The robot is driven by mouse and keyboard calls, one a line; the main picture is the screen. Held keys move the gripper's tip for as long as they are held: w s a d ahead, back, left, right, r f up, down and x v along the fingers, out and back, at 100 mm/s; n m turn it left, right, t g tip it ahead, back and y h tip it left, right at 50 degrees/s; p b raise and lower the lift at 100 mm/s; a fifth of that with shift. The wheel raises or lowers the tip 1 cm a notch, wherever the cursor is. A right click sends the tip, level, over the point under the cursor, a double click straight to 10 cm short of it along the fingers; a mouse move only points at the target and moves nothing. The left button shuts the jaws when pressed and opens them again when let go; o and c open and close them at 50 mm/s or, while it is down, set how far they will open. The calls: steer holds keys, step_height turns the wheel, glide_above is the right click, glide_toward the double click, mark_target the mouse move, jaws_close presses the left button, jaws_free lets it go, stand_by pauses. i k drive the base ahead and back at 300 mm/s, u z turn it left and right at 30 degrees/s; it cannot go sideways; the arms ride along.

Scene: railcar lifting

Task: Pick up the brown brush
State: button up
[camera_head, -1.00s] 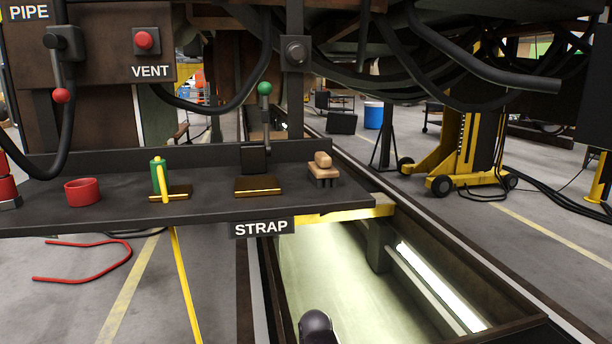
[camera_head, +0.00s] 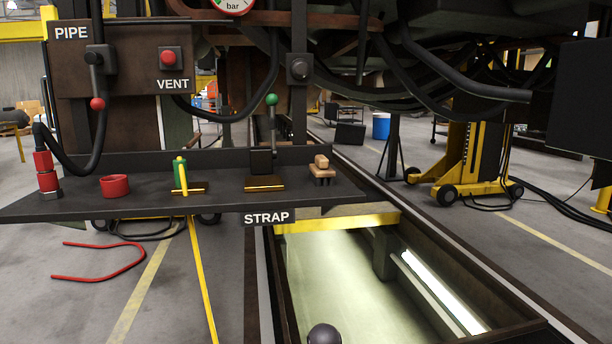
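The brown brush (camera_head: 322,169) stands at the right end of the dark shelf (camera_head: 225,204), with a light wooden handle on top and darker bristles below. Nothing touches it. A dark rounded part, which seems to belong to my arm, shows at the bottom middle of the view. My gripper's fingers are not visible, and the brush is well ahead of and above that part in the picture.
Left of the brush are a brass plate (camera_head: 265,183) with a green-knobbed lever (camera_head: 271,100), a green and yellow item (camera_head: 180,174) and a red ring (camera_head: 115,186). Hoses hang above the shelf. A lit pit (camera_head: 350,280) with a yellow edge (camera_head: 340,222) lies below.

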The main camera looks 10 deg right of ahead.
mark_target(320, 173)
steer(key=u, duration=0.15)
steer(key=k, duration=0.1)
steer(key=z, duration=0.3)
steer(key=i, duration=0.95)
steer(key=u, duration=0.05)
steer(key=k, duration=0.35)
steer(key=u, duration=0.05)
